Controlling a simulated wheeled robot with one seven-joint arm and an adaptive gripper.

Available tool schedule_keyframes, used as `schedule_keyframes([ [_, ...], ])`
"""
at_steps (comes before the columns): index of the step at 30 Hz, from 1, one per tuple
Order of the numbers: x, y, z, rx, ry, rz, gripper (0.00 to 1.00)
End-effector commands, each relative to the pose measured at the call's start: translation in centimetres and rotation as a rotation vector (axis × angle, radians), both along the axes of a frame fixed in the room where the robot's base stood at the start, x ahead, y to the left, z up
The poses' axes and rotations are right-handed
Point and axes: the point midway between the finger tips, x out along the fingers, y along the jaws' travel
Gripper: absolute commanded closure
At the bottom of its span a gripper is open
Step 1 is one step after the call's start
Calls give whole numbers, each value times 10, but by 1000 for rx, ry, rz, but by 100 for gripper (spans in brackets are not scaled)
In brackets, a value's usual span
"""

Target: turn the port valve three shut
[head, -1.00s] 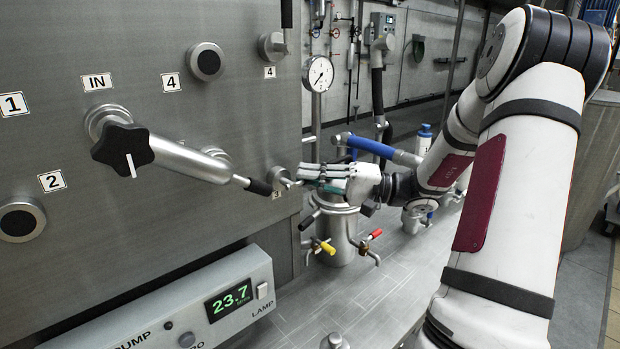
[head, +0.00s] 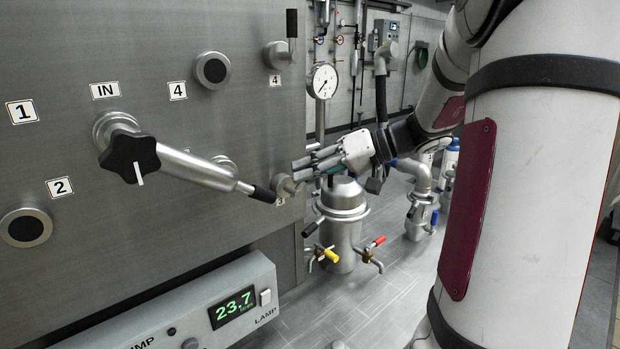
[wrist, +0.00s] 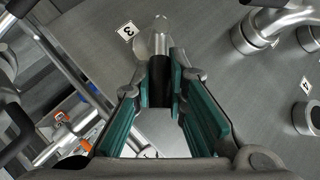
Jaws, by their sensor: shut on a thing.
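Port valve three (head: 285,187) is a round metal fitting low on the right of the steel panel, just above its label 3 (head: 281,202). My gripper (head: 303,172) reaches it from the right and hides most of its lever in the head view. In the wrist view the fitting (wrist: 158,38) and the label 3 (wrist: 127,31) lie beyond my fingertips. The valve's dark lever grip (wrist: 160,72) stands between the teal finger pads, and my gripper (wrist: 163,85) is shut on it.
A long metal rod with a black star knob (head: 130,158) juts from port IN; its black tip ends just left of valve three. Valve four (head: 278,55) has its lever upright. A gauge (head: 322,81) and a metal vessel (head: 343,225) with coloured taps stand right of the panel.

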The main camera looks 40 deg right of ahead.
Motion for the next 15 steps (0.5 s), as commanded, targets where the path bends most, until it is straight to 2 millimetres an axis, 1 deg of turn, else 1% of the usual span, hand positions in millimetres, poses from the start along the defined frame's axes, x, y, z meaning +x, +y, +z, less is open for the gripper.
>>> schedule_keyframes([
  [3,1,5,2,-119,-5,1,100],
  [15,1,21,9,-487,-20,0,100],
])
